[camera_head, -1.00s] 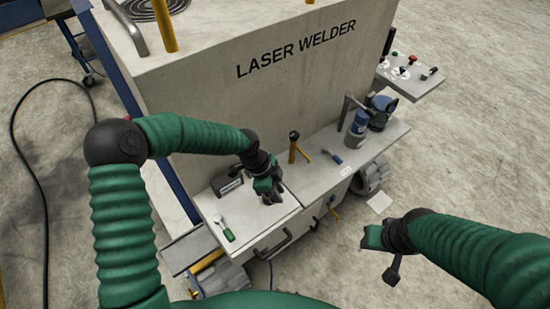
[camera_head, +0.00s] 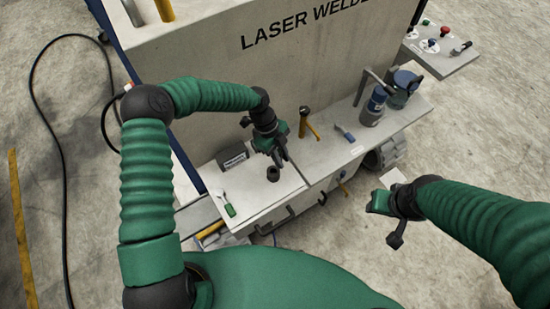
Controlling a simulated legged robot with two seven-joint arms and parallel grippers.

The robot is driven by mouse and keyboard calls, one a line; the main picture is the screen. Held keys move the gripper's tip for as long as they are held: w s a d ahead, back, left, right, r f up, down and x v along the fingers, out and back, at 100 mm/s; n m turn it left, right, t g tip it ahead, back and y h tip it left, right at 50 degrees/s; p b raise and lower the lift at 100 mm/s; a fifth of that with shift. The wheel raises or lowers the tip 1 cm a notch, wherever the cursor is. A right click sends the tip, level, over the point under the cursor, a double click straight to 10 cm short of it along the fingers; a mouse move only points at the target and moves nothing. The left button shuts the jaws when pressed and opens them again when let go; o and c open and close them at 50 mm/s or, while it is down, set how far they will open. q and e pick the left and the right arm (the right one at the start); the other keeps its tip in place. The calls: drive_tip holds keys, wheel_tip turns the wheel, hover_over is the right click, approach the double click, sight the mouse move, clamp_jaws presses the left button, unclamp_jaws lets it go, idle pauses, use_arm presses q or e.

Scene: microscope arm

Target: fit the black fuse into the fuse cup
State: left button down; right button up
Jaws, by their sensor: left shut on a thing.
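A small dark round cup, which looks like the fuse cup (camera_head: 272,174), stands on the left part of the welder's ledge. My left gripper (camera_head: 281,158) is just above and to the right of it, pointing down. It is shut on a small dark thing, likely the black fuse, which is mostly hidden by the fingers and hard to tell from them. The fuse looks apart from the cup. My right gripper (camera_head: 378,204) hangs over the floor at the right, away from the ledge; its finger gap is not clear.
A dark labelled box (camera_head: 232,160) is behind the cup. A green-handled tool (camera_head: 230,210) lies at the ledge's front left. The front middle of the ledge is clear.

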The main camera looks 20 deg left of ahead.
use_arm(q)
drive_tip(key=shift+s+a+f+b, duration=0.1)
drive_tip(key=shift+a+f+b, duration=0.1)
drive_tip(key=shift+f+b, duration=0.25)
drive_tip(key=shift+s+a+f+b, duration=0.1)
drive_tip(key=shift+a+f+b, duration=0.1)
drive_tip(key=shift+f, duration=0.4)
drive_tip(key=shift+s+f, duration=0.25)
drive_tip(key=shift+f, duration=0.05)
drive_tip(key=shift+s+r, duration=0.1)
drive_tip(key=shift+s, duration=0.05)
drive_tip(key=shift+a, duration=0.25)
drive_tip(key=shift+a+b, duration=0.1)
drive_tip(key=shift+b, duration=0.2)
use_arm(e)
drive_tip(key=shift+s+a+f, duration=0.55)
drive_tip(key=shift+a+f, duration=0.25)
drive_tip(key=shift+f, duration=0.1)
